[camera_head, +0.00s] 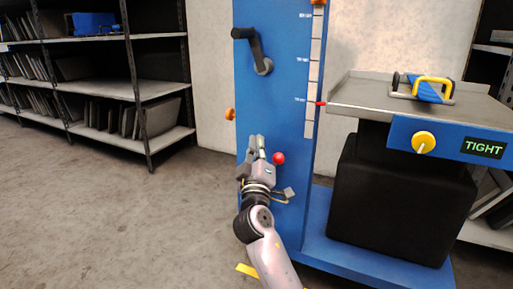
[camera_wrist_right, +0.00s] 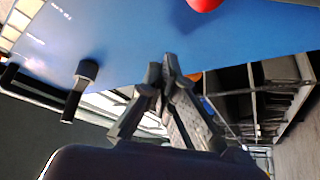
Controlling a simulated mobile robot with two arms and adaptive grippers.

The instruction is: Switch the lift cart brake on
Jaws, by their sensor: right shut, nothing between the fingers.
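The lift cart has a tall blue column (camera_head: 270,105) with a black crank (camera_head: 257,52) on its upper face. A red ball knob (camera_head: 278,158) is on the lower column, just right of my right gripper (camera_head: 257,143). An orange knob (camera_head: 230,114) sticks out from the column's left edge. No label shows which control is the brake. The right gripper is shut and empty in front of the blue face, apart from the red ball. In the right wrist view its fingertips (camera_wrist_right: 164,70) meet, with the red ball (camera_wrist_right: 203,4) at the top edge. My left gripper is out of view.
The cart's grey platform (camera_head: 375,97) carries a blue block with a yellow handle (camera_head: 433,90). Below are a yellow knob (camera_head: 424,142) and a "TIGHT" display (camera_head: 483,148). Shelves (camera_head: 105,88) stand at the back left. The floor (camera_head: 130,220) at left is clear.

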